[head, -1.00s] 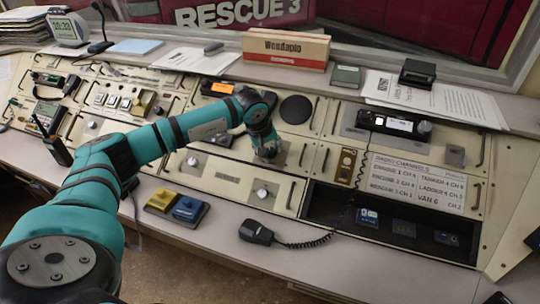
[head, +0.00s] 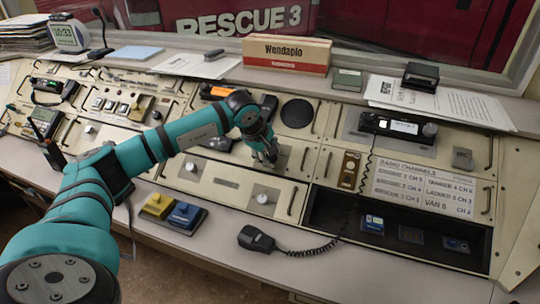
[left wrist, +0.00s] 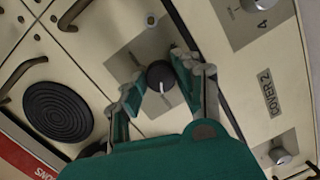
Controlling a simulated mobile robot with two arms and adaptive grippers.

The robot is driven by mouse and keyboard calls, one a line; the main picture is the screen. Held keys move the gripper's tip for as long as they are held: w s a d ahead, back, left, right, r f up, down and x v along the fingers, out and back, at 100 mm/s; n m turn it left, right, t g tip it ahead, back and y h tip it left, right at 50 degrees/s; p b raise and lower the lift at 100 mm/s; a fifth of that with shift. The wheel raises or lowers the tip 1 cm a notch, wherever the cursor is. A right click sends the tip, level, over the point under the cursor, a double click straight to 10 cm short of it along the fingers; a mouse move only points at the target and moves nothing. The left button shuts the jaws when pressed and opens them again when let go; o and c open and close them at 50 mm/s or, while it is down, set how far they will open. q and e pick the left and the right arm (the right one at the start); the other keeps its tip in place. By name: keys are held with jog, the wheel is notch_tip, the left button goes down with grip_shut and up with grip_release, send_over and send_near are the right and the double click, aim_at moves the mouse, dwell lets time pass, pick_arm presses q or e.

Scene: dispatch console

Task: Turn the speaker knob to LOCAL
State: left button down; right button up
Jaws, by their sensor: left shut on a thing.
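The speaker knob (left wrist: 160,76) is a small dark round knob with a white pointer line, on a grey square plate (left wrist: 150,45) in the left wrist view. My left gripper (left wrist: 158,82) has one finger on each side of the knob and is shut on it. In the head view my left gripper (head: 265,158) reaches down onto the console panel below the round speaker grille (head: 297,113), and it hides the knob. No LOCAL lettering can be read in either view. My right gripper is not in view.
The speaker grille also shows in the left wrist view (left wrist: 58,111). Silver knobs (left wrist: 280,155) and panel handles (left wrist: 75,14) are nearby. A Wendapio box (head: 287,53) stands behind.

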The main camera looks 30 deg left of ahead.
pick_arm(q)
jog(key=c, duration=1)
grip_release()
jog(key=shift+o, duration=0.2)
jog(key=v, duration=1.2)
